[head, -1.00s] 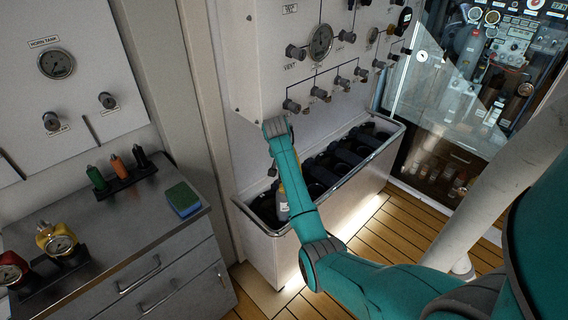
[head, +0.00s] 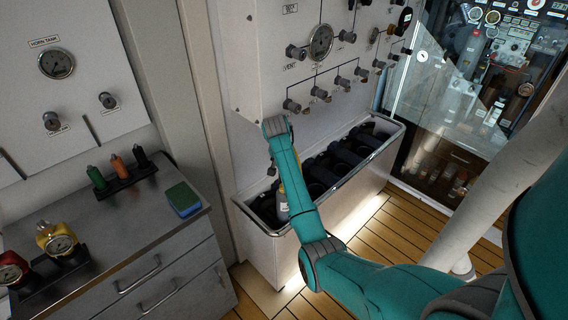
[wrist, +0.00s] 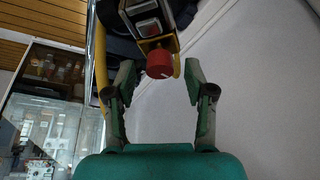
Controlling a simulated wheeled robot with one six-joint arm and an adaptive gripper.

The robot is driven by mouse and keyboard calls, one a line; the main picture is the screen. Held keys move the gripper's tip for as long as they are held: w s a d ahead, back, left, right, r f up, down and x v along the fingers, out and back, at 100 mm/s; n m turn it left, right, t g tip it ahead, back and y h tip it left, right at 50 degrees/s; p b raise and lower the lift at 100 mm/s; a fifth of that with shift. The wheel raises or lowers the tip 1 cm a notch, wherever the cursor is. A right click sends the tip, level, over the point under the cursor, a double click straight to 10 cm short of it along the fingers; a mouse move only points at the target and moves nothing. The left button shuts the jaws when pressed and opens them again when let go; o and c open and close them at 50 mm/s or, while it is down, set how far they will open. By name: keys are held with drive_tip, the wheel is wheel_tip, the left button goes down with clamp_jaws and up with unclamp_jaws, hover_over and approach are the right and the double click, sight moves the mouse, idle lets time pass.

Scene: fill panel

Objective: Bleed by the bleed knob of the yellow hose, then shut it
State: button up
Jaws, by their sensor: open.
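In the wrist view, a red knob (wrist: 159,64) with a white mark sits on a yellow-edged fitting (wrist: 148,28). I take it to be the bleed knob. The yellow hose (wrist: 101,50) hangs at the left of the fitting. My gripper (wrist: 160,80) is open, with one finger on each side of the red knob. I cannot tell whether either finger touches it. In the head view my arm hides most of the fitting. A bit of yellow shows beside my arm above the trough (head: 388,147).
The panel (head: 262,60) with several knobs and a gauge (head: 321,41) stands behind my arm. Dark holders (head: 343,158) fill the trough. A steel bench with a green sponge (head: 183,198) is at the left. The wooden floor (head: 385,238) is open at the right.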

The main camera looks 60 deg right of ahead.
drive_tip(key=v, duration=1.1)
drive_tip(key=shift+r, duration=0.3)
drive_tip(key=shift+a+f, duration=0.1)
